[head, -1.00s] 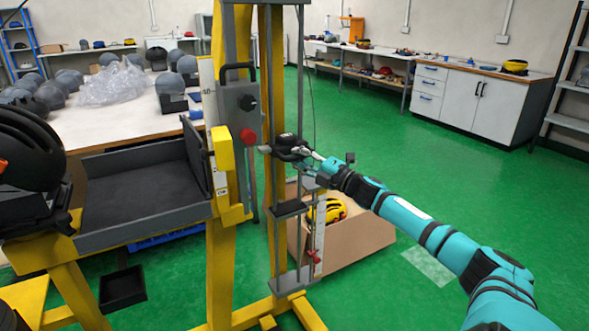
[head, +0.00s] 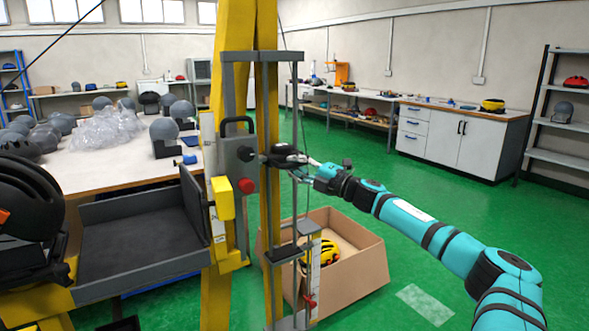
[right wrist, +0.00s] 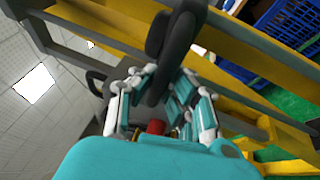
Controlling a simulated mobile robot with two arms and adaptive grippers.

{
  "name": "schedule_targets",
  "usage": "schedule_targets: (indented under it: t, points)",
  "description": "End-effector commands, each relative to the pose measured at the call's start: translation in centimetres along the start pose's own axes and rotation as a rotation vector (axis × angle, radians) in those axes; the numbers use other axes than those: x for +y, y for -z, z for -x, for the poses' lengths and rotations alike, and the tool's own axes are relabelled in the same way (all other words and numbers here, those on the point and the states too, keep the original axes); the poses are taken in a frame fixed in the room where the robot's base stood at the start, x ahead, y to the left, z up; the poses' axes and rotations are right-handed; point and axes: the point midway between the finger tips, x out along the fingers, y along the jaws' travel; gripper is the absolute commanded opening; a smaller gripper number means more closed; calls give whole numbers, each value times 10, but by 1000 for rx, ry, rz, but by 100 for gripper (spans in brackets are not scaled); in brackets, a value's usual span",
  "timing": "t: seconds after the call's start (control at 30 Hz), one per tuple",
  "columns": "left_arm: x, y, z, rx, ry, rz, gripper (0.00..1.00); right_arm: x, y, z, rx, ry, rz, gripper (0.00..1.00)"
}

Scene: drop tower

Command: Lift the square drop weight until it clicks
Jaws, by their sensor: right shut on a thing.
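The dark drop weight (head: 283,155) is on the vertical rods of the yellow tower, well below the crossbar at the top of the rods. Its square shape is hard to make out behind my fingers. My right gripper (head: 302,165) is shut on it from the right. In the right wrist view a dark bar-like part (right wrist: 163,60) stands between the fingers (right wrist: 160,100). A flat dark plate (head: 289,253) sits lower on the rods, clearly apart from the weight. My left gripper is not in view.
A grey control panel with a red button (head: 246,186) is on the tower left of the weight. A padded grey tray (head: 140,250) is at left. A cardboard box (head: 365,277) with a yellow helmet (head: 322,252) stands behind the rods. Green floor is clear at right.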

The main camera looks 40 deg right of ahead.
Motion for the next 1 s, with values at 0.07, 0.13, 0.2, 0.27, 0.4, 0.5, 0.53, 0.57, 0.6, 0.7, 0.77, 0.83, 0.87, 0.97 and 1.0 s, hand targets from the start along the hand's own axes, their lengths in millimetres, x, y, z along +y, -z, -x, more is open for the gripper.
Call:
schedule_targets:
  t: [0.07, 0.13, 0.2, 0.27, 0.4, 0.5, 0.53, 0.57, 0.6, 0.7, 0.77, 0.83, 0.87, 0.97, 1.0]
  points:
    - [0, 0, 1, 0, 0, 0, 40, 10, -3, 0, -6, -15, -3, 0]
    - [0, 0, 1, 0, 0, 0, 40, 10, -3, 0, -7, -15, -3, 0]
    - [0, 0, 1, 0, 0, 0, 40, 10, -3, 0, -7, -15, -3, 16]
    - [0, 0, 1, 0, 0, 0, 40, 10, -3, 0, -7, -15, -2, 24]
    - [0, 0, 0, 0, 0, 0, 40, 8, -3, 0, -5, -13, -1, 38]
    - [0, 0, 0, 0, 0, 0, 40, 7, -2, 0, -4, -11, 0, 38]
    - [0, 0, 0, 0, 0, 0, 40, 6, -2, 0, -4, -10, 0, 38]
    - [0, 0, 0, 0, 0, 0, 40, 6, -2, 0, -4, -10, 0, 38]
    - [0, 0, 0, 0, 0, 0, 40, 6, -2, 0, -3, -9, 0, 38]
    - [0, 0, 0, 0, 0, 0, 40, 4, -1, 0, -3, -7, 0, 38]
    - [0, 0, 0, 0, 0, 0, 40, 4, -1, 0, -2, -6, 0, 38]
    - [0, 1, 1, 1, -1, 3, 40, 3, -1, 0, -2, -6, 0, 38]
    - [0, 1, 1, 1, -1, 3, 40, 3, -1, 0, -2, -5, 0, 38]
    - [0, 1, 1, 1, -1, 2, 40, 1, -1, 3, -3, -2, -1, 38]
    - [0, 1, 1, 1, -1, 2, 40, 0, -1, 4, -3, -2, -1, 38]
